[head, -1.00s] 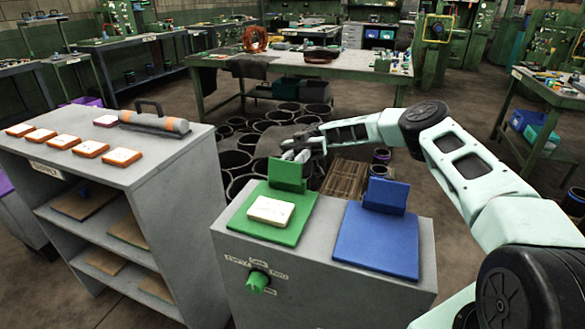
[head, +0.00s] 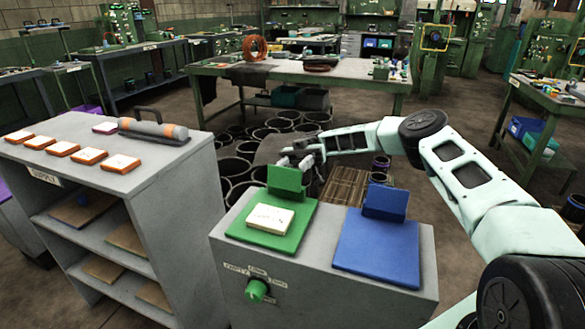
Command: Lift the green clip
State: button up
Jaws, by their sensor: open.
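The green clip (head: 287,181) is a green upright plate at the back of a flat green pad (head: 245,228) on the grey cabinet. A white-topped block (head: 270,219) with dark marks lies on the pad. A similar blue plate and pad (head: 378,245) sit to the right. My gripper (head: 293,158) is open, just behind and above the top of the green clip. The fingers look empty. Whether they touch the clip cannot be told, and part of the gripper blends into the dark background.
The grey cabinet (head: 325,285) has a green knob (head: 257,290) on its front. A grey shelf unit (head: 85,185) at left holds several orange-edged blocks and a grey cylinder (head: 153,129). Black rings (head: 233,168) and a wooden crate (head: 345,186) are on the floor behind.

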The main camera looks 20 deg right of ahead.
notch_tip(320, 180, up, 10)
jog(key=b, duration=0.1)
jog(key=shift+f, duration=0.2)
dwell(0.4)
jog(key=s+a+f+m+t+h+p, duration=0.3)
jog(key=s+a+m+h, duration=0.55)
jog(key=s+a, duration=1)
jog(key=s+d+m+t+h+p, duration=0.1)
jog(key=s+d+m+t+h, duration=0.1)
jog(key=s, duration=0.5)
jog(key=s+d+m+t+h, duration=0.3)
jog(key=s+m+t, duration=0.3)
jog(key=t, duration=0.3)
jog(key=shift+s+d+f+p, duration=0.3)
jog(key=shift+s+d+p, duration=0.1)
jog(key=shift+s+d, duration=0.2)
